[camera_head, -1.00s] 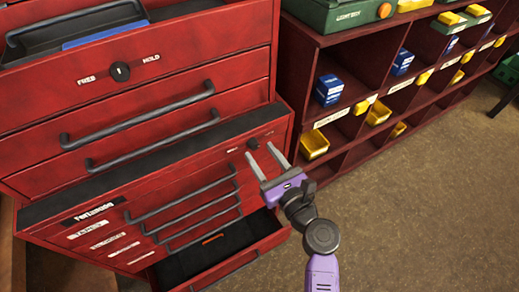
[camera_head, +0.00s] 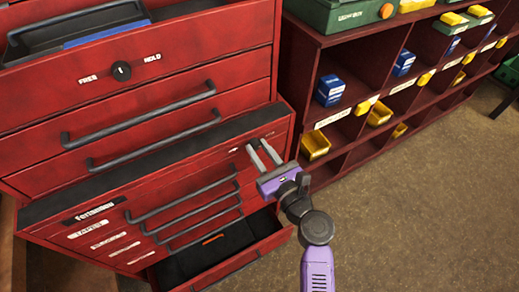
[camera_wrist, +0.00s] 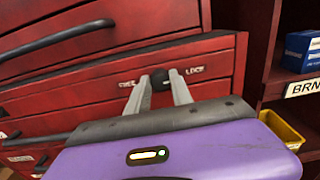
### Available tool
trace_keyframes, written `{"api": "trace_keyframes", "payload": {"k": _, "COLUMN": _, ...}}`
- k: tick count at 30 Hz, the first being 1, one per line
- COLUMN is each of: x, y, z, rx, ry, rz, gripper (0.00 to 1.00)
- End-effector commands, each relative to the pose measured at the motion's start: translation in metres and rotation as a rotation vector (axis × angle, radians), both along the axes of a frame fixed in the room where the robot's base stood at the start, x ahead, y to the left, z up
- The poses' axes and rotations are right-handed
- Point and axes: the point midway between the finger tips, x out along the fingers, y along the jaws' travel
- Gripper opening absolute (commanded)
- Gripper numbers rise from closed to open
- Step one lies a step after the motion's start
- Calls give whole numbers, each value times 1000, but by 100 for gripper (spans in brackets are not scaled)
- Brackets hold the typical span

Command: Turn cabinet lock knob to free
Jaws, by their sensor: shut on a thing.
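The red tool cabinet (camera_head: 190,160) stands at the left, and its lower chest carries a small dark lock knob (camera_wrist: 159,78) near the top right of its front. In the wrist view the knob sits between the labels FREE on the left and LOCK on the right. My gripper (camera_head: 257,143), purple with two grey fingers, reaches up to it from the lower right. The fingers are close together around the knob, shut on it. They hide most of the knob in the head view, and its exact angle cannot be told.
The upper chest has another knob (camera_head: 121,71) labelled FREE and HOLD. A bottom drawer (camera_head: 246,262) stands open below my arm, with an orange item inside. A shelf (camera_head: 318,112) with blue boxes and yellow bins is close on the right. Open floor lies at lower right.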

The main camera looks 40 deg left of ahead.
Motion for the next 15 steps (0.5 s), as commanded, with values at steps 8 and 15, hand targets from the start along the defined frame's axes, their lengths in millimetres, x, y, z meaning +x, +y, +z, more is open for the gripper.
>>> {"api": "trace_keyframes", "payload": {"k": 8, "x": 0, "y": 0, "z": -2, "rx": -38, "ry": -91, "rz": 0, "gripper": 0}}
{"api": "trace_keyframes", "payload": {"k": 15, "x": -1, "y": 0, "z": -4, "rx": -110, "ry": -269, "rz": -1, "gripper": 0}}
